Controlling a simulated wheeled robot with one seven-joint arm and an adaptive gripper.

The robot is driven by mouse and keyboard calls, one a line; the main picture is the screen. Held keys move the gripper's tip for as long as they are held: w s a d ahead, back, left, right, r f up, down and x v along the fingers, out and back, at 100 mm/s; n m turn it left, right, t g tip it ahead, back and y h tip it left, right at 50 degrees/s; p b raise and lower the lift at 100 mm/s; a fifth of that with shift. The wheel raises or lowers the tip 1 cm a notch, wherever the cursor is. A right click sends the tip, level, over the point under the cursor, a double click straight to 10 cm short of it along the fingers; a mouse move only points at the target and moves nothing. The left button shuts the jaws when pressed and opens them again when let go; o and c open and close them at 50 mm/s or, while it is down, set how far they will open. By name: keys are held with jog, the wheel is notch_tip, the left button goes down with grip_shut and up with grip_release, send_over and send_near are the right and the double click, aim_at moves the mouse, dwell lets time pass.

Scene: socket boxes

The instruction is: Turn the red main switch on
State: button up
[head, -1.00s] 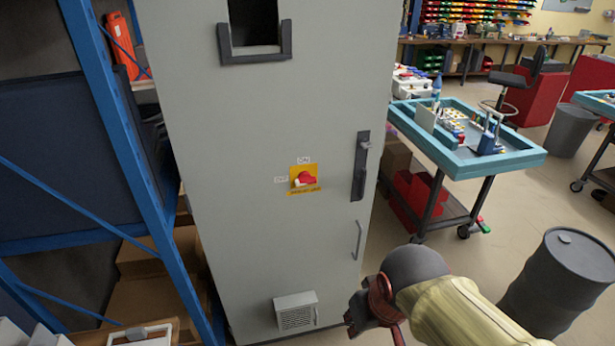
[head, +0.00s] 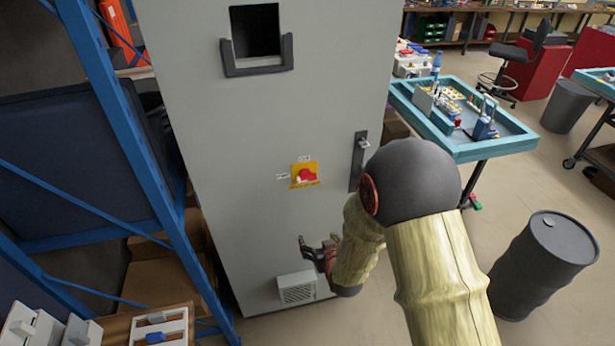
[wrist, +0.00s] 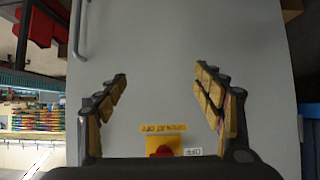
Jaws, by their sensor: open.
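The red main switch (head: 306,174) is a rotary knob on a yellow plate (head: 315,168) on the grey cabinet's front. A small label is above it and another is to its left; the knob's pale end appears to point left. My gripper (head: 318,243) is open and empty, below the switch and in front of the cabinet. In the wrist view, which is upside down, my open gripper (wrist: 163,80) frames bare cabinet door. The switch (wrist: 163,152) shows at the bottom there, partly hidden by the gripper body, with the OFF label (wrist: 192,151) beside it.
The cabinet (head: 240,200) has a dark door handle (head: 357,165) right of the switch and a vent (head: 297,289) low down. A blue rack (head: 110,100) stands close on the left. A teal workbench (head: 470,150) and a dark barrel (head: 545,265) are on the right.

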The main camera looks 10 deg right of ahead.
jog(key=w+r+t, duration=0.4)
jog(key=r, duration=0.3)
jog(key=t, duration=0.3)
send_near(308, 180)
jog(key=w, duration=0.9)
jog(key=shift+w, duration=0.25)
jog(key=c, duration=0.3)
jog(key=c, duration=0.8)
jog(key=shift+c, duration=0.3)
